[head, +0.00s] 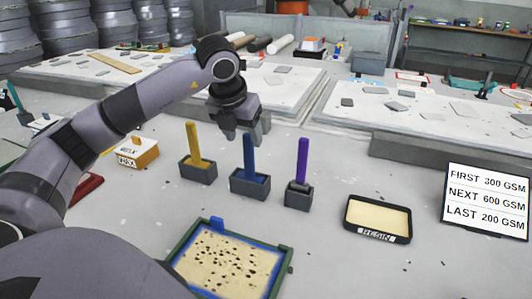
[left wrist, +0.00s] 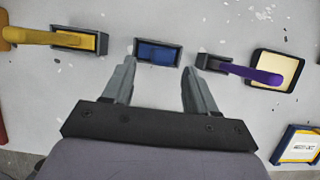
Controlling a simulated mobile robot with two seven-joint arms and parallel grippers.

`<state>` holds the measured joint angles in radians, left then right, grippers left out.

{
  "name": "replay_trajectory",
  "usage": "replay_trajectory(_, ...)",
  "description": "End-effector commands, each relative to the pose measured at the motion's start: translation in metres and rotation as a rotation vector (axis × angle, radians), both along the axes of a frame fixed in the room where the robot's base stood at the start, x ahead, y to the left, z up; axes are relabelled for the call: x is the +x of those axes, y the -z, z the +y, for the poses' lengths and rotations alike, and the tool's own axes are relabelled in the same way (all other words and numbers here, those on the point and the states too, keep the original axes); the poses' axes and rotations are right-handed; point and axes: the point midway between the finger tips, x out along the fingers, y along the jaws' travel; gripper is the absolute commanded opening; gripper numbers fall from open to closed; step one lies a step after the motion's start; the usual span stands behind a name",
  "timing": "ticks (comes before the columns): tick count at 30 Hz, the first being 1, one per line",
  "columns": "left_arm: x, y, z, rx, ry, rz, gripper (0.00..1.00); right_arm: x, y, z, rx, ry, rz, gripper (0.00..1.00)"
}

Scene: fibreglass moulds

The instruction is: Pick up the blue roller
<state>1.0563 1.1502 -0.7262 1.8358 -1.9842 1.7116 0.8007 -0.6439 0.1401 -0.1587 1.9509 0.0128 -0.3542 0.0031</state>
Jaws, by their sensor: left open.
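The blue roller (head: 249,152) stands upright in a dark grey holder (head: 249,191), between a yellow roller (head: 194,145) and a purple roller (head: 302,160), each in its own holder. My left gripper (head: 246,138) is open and empty, pointing down at the upper part of the blue handle. I cannot tell whether a finger touches the handle. My right gripper is in neither view.
A green-and-blue framed speckled panel (head: 280,262) lies in front. A yellow-and-white box (head: 145,155) stands left. Low slabs (head: 455,113) lie behind. The tabletop between holders and tray is clear.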

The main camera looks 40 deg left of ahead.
Motion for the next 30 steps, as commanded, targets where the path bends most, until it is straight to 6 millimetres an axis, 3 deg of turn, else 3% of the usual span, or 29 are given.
replay_trajectory(5,0.002,0.005,0.001,0.0,-0.001,0.001,0.57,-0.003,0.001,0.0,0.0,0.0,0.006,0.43)
replay_trajectory(19,0.024,0.06,0.008,0.0,0.0,0.002,0.57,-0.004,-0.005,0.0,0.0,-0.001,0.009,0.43)
replay_trajectory(28,0.026,0.066,0.009,0.0,0.0,-0.001,0.57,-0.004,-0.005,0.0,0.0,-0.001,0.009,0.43)
replay_trajectory(29,0.026,0.066,0.009,0.0,0.0,-0.001,0.51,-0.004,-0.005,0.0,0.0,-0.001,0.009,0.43)
replay_trajectory(30,0.026,0.066,0.009,0.0,0.0,-0.001,0.38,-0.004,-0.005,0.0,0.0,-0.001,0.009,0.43)
